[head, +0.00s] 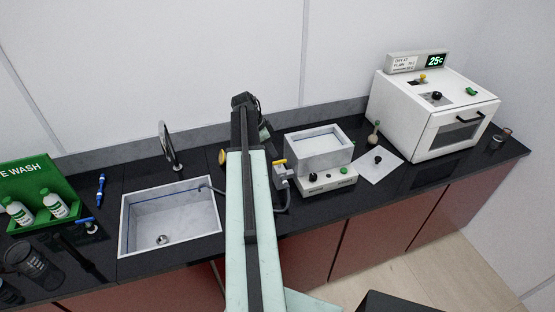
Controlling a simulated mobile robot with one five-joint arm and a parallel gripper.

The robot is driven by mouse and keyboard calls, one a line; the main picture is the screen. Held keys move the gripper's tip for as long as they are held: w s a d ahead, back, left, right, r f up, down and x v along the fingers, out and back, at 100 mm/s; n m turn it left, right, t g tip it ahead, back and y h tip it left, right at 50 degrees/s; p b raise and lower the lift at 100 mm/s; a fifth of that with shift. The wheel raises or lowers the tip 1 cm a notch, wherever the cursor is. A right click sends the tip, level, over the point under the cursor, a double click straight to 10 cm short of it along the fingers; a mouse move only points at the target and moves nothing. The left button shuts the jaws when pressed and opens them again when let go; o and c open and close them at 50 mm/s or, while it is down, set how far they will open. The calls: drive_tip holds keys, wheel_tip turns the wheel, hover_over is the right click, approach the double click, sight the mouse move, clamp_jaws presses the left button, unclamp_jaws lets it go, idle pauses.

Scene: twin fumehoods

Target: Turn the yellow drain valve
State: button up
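The yellow drain valve handle (279,162) shows just right of my arm. It sits on a grey fitting (282,176) at the left side of a white water bath (325,162). A grey hose runs from the fitting, passes behind my arm and ends over the sink. My gripper (264,128) is at the far end of my arm, near the back wall, above and left of the bath in the picture. It looks apart from the yellow handle. My arm hides most of its fingers, so I cannot tell whether it is open or shut.
A sink (143,222) with a tap (168,148) lies left of my arm. A green eyewash station (38,190) holds bottles at far left. A white oven (425,118) stands at right. A flask (374,136) stands beside a white sheet (380,166). The black counter's front right is clear.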

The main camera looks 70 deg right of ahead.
sight(279, 161)
drive_tip(key=b+x, duration=0.5)
drive_tip(key=x, duration=0.2)
drive_tip(key=shift+w+a+f+b, duration=0.1)
drive_tip(key=shift+f+b, duration=0.05)
drive_tip(key=shift+b, duration=0.25)
clamp_jaws()
